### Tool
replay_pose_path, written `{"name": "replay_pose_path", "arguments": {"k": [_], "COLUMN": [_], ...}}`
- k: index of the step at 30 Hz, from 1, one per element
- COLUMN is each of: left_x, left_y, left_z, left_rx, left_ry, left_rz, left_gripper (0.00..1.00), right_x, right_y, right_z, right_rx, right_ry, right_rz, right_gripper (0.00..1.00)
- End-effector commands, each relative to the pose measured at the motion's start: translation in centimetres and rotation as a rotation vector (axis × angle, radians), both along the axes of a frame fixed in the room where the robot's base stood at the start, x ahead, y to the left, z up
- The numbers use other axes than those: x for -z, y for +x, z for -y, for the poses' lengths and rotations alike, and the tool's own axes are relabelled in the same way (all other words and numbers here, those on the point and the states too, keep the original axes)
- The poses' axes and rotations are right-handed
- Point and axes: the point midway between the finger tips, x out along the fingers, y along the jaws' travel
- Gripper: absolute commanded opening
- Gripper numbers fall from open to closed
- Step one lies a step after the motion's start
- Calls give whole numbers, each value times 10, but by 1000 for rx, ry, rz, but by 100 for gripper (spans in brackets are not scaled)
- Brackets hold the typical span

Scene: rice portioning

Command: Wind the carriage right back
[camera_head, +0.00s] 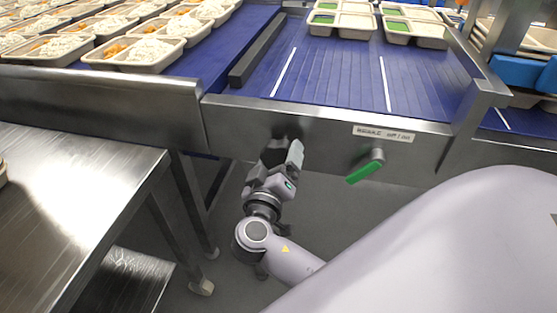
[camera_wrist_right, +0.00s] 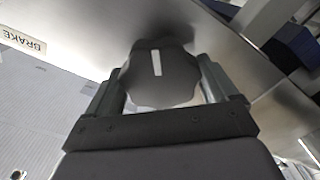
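In the wrist view a dark lobed knob (camera_wrist_right: 162,82) with a white line sits on the steel front panel (camera_head: 320,118). The line stands almost upright in that picture. My right gripper (camera_head: 288,143) reaches up to this panel. In the wrist view its two fingers (camera_wrist_right: 160,82) lie on either side of the knob and appear to meet its edges. The knob is mostly hidden behind the gripper in the head view. A green-handled lever (camera_head: 366,171) is to its right, tilted down to the left. My left gripper is not in view. I cannot tell which part is the carriage.
A label (camera_head: 384,134) sits above the lever; in the wrist view a label (camera_wrist_right: 23,41) reads BRAKE. A blue slatted bed (camera_head: 335,75) with white lines lies behind the panel. Compartment trays (camera_head: 344,20) stand at its far end. A steel table (camera_head: 70,190) is at left.

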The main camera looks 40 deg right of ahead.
Motion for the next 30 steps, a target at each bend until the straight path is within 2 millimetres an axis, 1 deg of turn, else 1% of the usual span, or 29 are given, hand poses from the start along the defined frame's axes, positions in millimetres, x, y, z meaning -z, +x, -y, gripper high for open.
{"name": "replay_pose_path", "arguments": {"k": [4,18,30], "left_x": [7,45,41], "left_y": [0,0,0], "left_z": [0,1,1], "left_rx": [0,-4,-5], "left_ry": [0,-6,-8], "left_rz": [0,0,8], "left_gripper": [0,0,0], "right_x": [2,4,0], "right_y": [0,0,-1], "right_z": [0,0,0], "right_rx": [1,1,2], "right_ry": [17,158,186], "right_rz": [18,180,212], "right_gripper": [60,60,60]}}
